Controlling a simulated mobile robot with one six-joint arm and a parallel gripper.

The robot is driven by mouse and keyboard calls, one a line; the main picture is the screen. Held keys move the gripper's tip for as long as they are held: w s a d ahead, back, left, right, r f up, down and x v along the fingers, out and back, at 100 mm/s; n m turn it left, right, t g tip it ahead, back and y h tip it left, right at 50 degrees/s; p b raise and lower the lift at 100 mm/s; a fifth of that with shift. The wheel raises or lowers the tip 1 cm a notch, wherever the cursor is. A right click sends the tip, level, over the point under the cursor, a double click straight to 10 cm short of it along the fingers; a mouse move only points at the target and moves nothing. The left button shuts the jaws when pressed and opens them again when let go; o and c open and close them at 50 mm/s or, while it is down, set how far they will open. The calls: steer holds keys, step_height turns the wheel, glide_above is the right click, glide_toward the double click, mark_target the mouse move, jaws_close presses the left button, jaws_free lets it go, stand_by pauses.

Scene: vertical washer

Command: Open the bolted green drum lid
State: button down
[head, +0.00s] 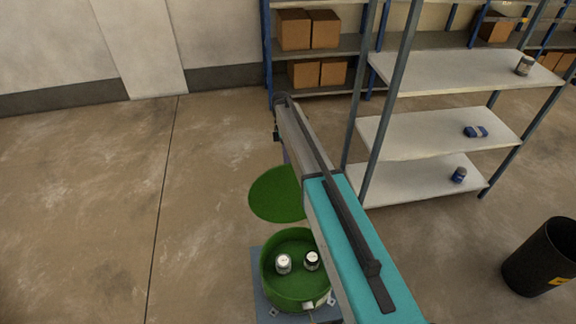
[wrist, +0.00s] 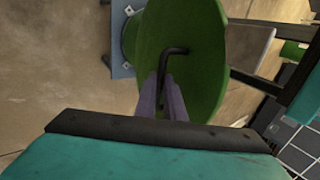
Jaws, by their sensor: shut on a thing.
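The round green lid (head: 277,194) is swung up away from the open green drum (head: 266,272), on its far side. In the wrist view the lid (wrist: 205,45) stands tilted in front of me with a bent black handle (wrist: 176,51) on its face. My gripper (wrist: 161,92) has purple fingers shut on this handle. In the head view my arm hides most of the gripper. Two small jars (head: 283,264) (head: 312,260) sit inside the drum. I cannot make out the bolts clearly.
The drum stands on a blue-grey base plate (head: 262,308). A white-shelved rack (head: 420,128) with small cans is to the right. A black bin (head: 541,258) stands at the lower right. Cardboard boxes (head: 294,30) sit on shelves behind. The floor at left is clear.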

steer(key=shift+f, duration=0.45)
steer(key=c, duration=1.8)
jaws_free()
steer(key=shift+c, duration=0.2)
steer(key=shift+r, duration=0.2)
